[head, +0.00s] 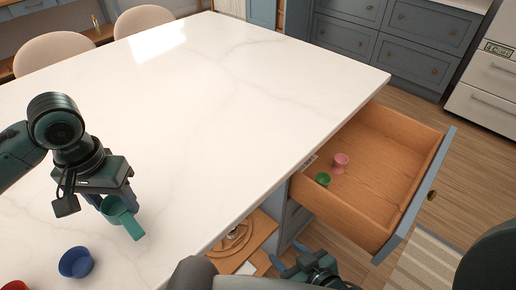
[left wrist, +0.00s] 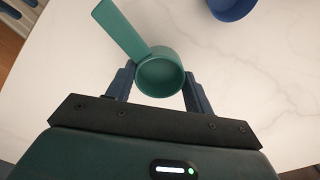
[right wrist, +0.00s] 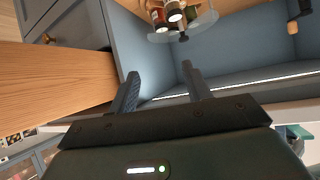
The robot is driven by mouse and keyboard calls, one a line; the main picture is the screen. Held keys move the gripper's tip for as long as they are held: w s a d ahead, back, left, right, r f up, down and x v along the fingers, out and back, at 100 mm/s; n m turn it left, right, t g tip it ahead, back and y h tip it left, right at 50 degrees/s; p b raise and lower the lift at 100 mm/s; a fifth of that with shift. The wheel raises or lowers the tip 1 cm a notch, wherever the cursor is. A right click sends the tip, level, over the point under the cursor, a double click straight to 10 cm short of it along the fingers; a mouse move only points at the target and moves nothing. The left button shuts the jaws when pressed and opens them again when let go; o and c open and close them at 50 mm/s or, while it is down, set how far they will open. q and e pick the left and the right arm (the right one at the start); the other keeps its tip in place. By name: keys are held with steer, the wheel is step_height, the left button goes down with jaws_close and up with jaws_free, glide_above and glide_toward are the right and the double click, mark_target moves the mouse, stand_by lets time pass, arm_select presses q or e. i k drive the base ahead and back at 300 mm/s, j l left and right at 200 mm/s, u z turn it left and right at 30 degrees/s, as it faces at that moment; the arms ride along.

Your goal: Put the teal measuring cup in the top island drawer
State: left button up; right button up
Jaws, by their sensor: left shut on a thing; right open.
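The teal measuring cup (head: 113,210) is in my left gripper (head: 114,203), above the white island top at the left of the head view. In the left wrist view the cup (left wrist: 160,76) sits between the two fingers of the left gripper (left wrist: 159,88), its handle pointing up and left. The top island drawer (head: 385,165) is pulled open at the right. It holds a green cup (head: 323,178) and a pink cup (head: 341,160) near its left side. My right gripper (head: 305,265) is open and empty, low beside the island below the drawer; it also shows in the right wrist view (right wrist: 162,85).
A blue cup (head: 76,262) and a partly cut-off red cup (head: 15,286) stand on the island top (head: 210,100). Most of the top is clear. Below the drawer is an open compartment with a round turntable (head: 233,238). Stools stand beyond the far left edge.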

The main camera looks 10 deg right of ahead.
mark_target(377, 158)
steer(key=l+z, duration=0.1)
steer(key=z, duration=0.35)
steer(key=l+z, duration=0.1)
steer(key=z, duration=0.4)
steer(key=l+z, duration=0.1)
steer(key=z, duration=0.35)
steer(key=l+z, duration=0.1)
steer(key=z, duration=0.85)
steer(key=i+l+z, duration=0.35)
steer(key=i, duration=0.3)
steer(key=i+j+u, duration=0.1)
steer(key=i+u, duration=0.45)
steer(key=u, duration=0.25)
steer(key=i+l+u, duration=0.1)
steer(key=i+u, duration=0.3)
steer(key=i+l+u, duration=0.15)
steer(key=u, duration=0.25)
